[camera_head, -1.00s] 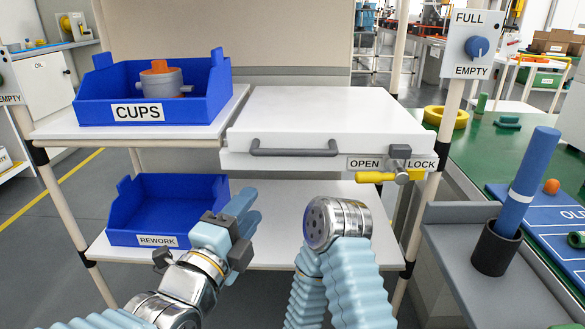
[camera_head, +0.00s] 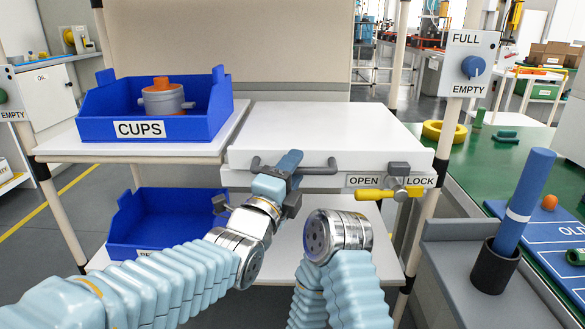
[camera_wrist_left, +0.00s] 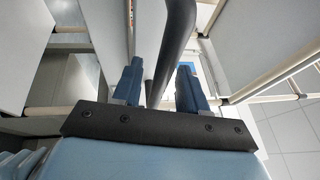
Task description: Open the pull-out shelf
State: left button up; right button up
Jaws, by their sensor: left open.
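The white pull-out shelf (camera_head: 325,125) sits in the rack's upper level on the right, and it looks pushed in. A dark grey bar handle (camera_head: 320,169) runs along its front. My left gripper (camera_head: 288,163) is at the middle of this handle. In the left wrist view the handle (camera_wrist_left: 177,35) runs between the open fingers of my left gripper (camera_wrist_left: 160,80). I cannot tell whether they touch it. The yellow lock lever (camera_head: 374,194) points left, towards the OPEN label (camera_head: 363,181). My right arm's round metal end shows below the shelf, but its fingers do not.
A blue CUPS bin (camera_head: 200,125) with a grey and orange part stands left of the shelf. A blue REWORK bin (camera_head: 165,222) is below. A grey ledge at right carries a dark holder (camera_head: 495,268) with a blue cylinder (camera_head: 530,185). A post stands right of the shelf.

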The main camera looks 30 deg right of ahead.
pick_arm(q)
grip_shut()
dwell(0.3)
